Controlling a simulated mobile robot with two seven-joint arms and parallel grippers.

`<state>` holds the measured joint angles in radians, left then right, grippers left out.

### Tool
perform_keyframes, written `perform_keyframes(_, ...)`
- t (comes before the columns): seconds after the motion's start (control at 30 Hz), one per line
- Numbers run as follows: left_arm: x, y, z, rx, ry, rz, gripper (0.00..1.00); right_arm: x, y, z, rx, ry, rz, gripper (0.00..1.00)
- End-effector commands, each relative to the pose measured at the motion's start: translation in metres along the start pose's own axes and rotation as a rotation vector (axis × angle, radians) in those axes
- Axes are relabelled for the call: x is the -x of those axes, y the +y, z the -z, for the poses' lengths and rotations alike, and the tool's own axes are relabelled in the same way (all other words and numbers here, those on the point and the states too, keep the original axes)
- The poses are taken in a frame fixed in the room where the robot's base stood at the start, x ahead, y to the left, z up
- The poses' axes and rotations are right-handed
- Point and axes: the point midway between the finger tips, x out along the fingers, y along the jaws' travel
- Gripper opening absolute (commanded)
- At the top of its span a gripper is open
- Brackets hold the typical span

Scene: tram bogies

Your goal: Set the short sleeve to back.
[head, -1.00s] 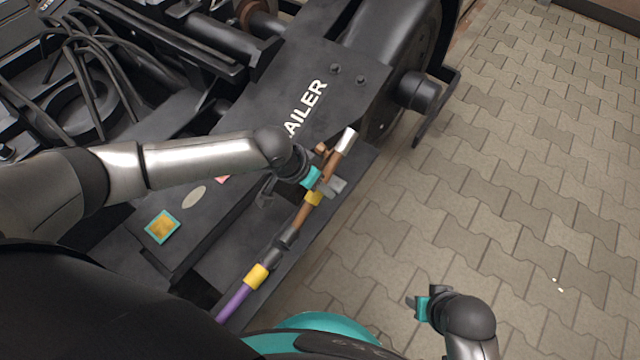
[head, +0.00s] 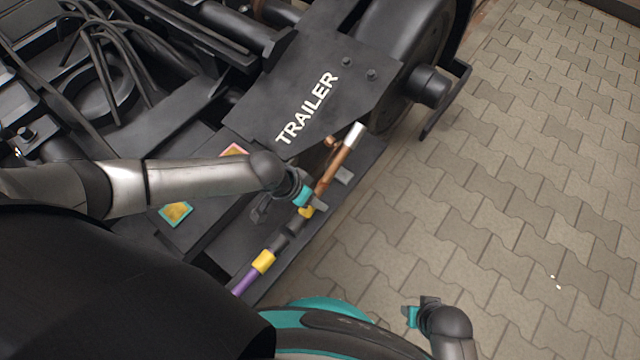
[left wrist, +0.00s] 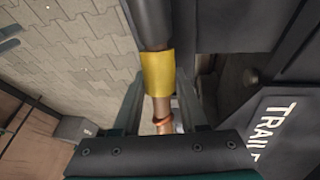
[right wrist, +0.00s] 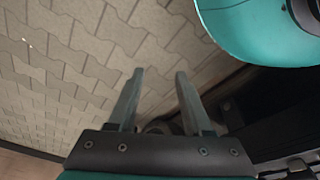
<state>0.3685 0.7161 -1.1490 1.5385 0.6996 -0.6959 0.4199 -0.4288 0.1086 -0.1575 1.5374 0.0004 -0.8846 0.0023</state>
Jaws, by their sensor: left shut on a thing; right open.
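A copper pipe (head: 334,171) with a silver end runs diagonally along the side of the bogie. A short yellow sleeve (head: 306,212) sits around it, and its near end meets a dark grey section (head: 294,226). My left gripper (head: 308,205) is shut on this yellow sleeve. In the left wrist view the yellow sleeve (left wrist: 157,72) lies between the fingers, touching the dark grey section (left wrist: 152,25). Copper and an orange ring (left wrist: 163,121) show below it. My right gripper (head: 412,314) is open and empty over the paving; its spread fingers show in the right wrist view (right wrist: 155,90).
A second yellow band (head: 263,262) and a purple section (head: 243,284) lie further along the line, towards me. A black plate marked TRAILER (head: 300,105) stands beside the pipe. A yellow-and-teal square (head: 176,213) lies at left. Open paving (head: 520,200) is clear at right.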

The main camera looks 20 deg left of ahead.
Motion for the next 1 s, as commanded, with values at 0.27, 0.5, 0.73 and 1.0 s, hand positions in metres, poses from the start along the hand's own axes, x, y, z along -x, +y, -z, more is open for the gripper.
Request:
perform_keyframes(0.27,-0.0013,0.0006,-0.0097,-0.001,-0.003,-0.001,0.0,-0.0059,0.0015,-0.0055,0.002,-0.003,-0.002,0.5)
perform_keyframes(0.5,-0.0019,0.0006,-0.0117,-0.001,-0.008,0.0,0.46,-0.0059,0.0015,-0.0054,0.002,-0.002,-0.002,0.5)
perform_keyframes(0.73,-0.0014,0.0002,-0.01,-0.001,-0.004,0.0,0.71,-0.0059,0.0014,-0.0056,0.001,-0.003,-0.002,0.5)
perform_keyframes(1.0,-0.0007,0.0001,-0.0086,-0.001,-0.001,0.0,0.73,-0.0055,0.0014,-0.0056,0.001,-0.004,-0.002,0.5)
